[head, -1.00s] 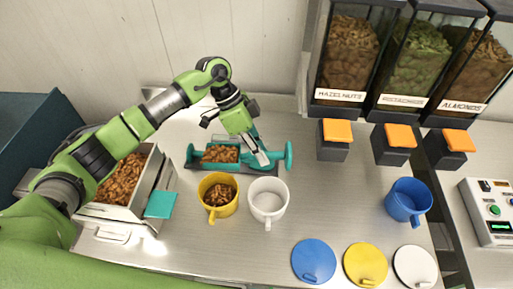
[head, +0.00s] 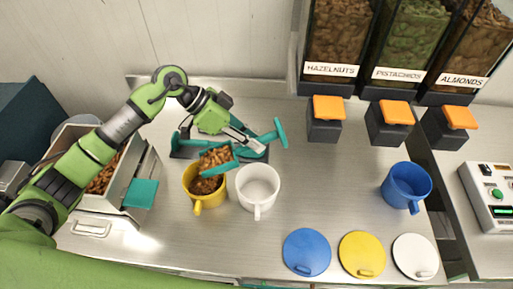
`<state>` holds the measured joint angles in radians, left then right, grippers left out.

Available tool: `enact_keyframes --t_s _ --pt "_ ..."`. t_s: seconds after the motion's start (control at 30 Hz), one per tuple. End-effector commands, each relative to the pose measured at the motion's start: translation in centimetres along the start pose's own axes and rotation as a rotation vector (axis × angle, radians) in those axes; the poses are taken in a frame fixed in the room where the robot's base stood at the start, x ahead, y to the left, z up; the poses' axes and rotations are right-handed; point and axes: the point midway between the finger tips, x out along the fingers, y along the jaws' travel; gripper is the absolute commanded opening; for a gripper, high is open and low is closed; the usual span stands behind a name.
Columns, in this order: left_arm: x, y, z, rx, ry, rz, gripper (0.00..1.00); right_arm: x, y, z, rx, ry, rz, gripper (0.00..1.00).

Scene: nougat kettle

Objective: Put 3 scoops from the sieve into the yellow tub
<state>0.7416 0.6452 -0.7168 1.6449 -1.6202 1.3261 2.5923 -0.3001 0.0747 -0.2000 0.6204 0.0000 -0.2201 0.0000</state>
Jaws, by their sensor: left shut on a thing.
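My left gripper (head: 256,145) is shut on a teal scoop (head: 225,167) with a T-shaped handle end at the right. The scoop is tilted down to the left over the rim of the yellow tub (head: 208,204). Brown nuts lie in its bowl and run on down into the tub, where brown nuts also show. A metal bin (head: 129,190) with brown nuts and a teal flap stands at the left, partly hidden by my left arm; I cannot tell whether it is the sieve. My right gripper is not in view.
A white tub (head: 258,187) stands close to the right of the yellow one and looks empty. A blue tub (head: 406,187) stands farther right. Blue, yellow (head: 362,254) and white lids lie in front. Labelled nut dispensers (head: 336,45) stand at the back right. The middle counter is clear.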

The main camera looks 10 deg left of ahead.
Motion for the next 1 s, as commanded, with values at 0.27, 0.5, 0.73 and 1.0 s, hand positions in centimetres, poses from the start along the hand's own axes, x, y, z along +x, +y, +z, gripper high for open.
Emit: enact_keyframes --t_s 0.27,0.5,0.73,1.0 --pt "-2.9 0.5 1.1 0.041 0.204 0.019 0.0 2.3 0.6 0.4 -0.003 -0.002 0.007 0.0" --pt "-5.7 1.1 1.9 0.082 0.396 0.038 0.0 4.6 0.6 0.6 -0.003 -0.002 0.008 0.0" --pt "-8.5 1.6 2.5 0.123 0.582 0.055 0.0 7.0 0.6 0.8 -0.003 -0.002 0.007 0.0" --pt "-11.6 2.2 2.9 0.166 0.769 0.073 0.0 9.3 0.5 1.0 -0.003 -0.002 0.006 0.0"
